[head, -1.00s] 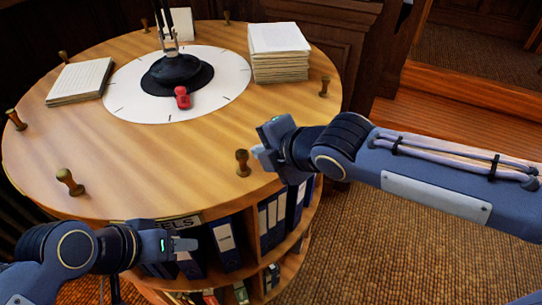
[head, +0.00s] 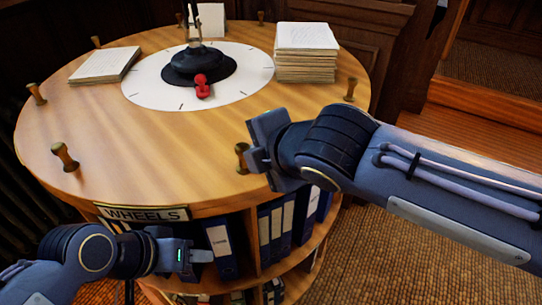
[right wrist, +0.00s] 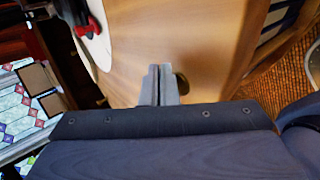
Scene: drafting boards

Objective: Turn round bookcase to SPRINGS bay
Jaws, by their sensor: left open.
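The round bookcase has a wooden top (head: 130,130) with brass pegs around its rim and binders on shelves below. A label reading WHEELS (head: 148,214) faces front left in the head view; no SPRINGS label shows. My right gripper (head: 257,148) is at the front rim, right beside a brass peg (head: 242,157). In the right wrist view its fingers (right wrist: 160,85) are together with nothing visible between them, and the peg (right wrist: 182,84) is close alongside; contact is unclear. My left gripper (head: 195,256) is open below the label, in front of the binders.
On the top are a pale dial (head: 145,92) with a black stand (head: 190,72) and red piece (head: 202,87), a right paper stack (head: 307,65), a left paper stack (head: 103,66) and a small white card (head: 210,20). Carpet (head: 380,250) lies to the right.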

